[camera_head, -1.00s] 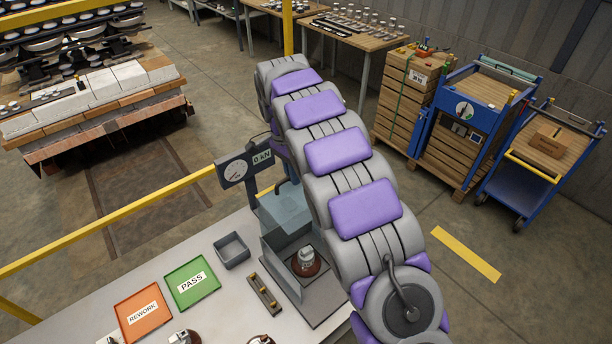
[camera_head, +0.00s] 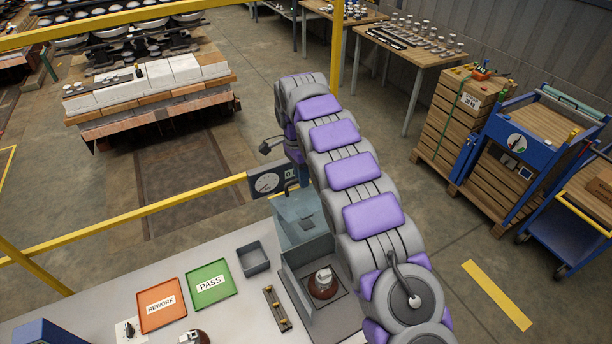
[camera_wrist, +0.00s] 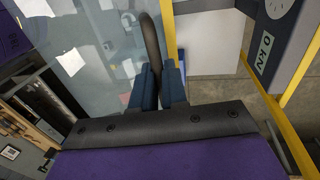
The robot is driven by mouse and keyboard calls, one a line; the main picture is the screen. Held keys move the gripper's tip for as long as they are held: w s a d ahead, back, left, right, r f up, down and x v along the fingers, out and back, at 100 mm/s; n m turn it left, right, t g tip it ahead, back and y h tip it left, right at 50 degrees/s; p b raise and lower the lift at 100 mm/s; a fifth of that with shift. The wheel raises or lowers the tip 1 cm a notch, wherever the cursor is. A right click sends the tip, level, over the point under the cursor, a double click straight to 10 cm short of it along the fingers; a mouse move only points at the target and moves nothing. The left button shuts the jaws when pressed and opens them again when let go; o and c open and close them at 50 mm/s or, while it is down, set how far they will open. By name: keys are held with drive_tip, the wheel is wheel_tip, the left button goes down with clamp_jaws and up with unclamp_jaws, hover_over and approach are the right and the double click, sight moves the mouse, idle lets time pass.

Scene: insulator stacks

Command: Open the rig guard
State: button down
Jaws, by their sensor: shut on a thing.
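The rig (camera_head: 322,300) stands on the grey bench, with a brown insulator with a metal cap (camera_head: 323,284) on its base. The clear bluish guard (camera_head: 297,222) is at the rig's back; the insulator shows in front of it. In the wrist view the clear guard panel (camera_wrist: 95,50) fills the upper left. My gripper (camera_wrist: 157,82) is shut on the guard's dark curved handle (camera_wrist: 151,40), which rises between its two blue fingers. In the head view my arm hides most of my gripper.
A gauge (camera_head: 265,184) stands close behind the rig, also beside my gripper in the wrist view (camera_wrist: 275,30). A yellow rail (camera_head: 150,208) runs behind the bench. An orange tray (camera_head: 161,305), a green tray (camera_head: 211,283) and a grey bin (camera_head: 253,259) sit left of the rig.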

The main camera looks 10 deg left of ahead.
drive_tip(key=shift+s+f, duration=0.25)
drive_tip(key=shift+f, duration=0.5)
drive_tip(key=c, duration=1.6)
unclamp_jaws()
drive_tip(key=o, duration=0.4)
drive_tip(key=shift+w+a, duration=0.15)
drive_tip(key=shift+w, duration=0.1)
drive_tip(key=shift+o, duration=0.2)
drive_tip(key=shift+w+r, duration=0.1)
drive_tip(key=shift+r, duration=0.1)
drive_tip(key=shift+w+r, duration=0.25)
wheel_tip(320, 180, up, 11)
drive_tip(key=w+a+p, duration=0.1)
drive_tip(key=p, duration=1)
drive_tip(key=shift+w+a, duration=0.3)
drive_tip(key=shift+w, duration=0.05)
drive_tip(key=shift+r+p, duration=0.1)
drive_tip(key=shift+p, duration=0.2)
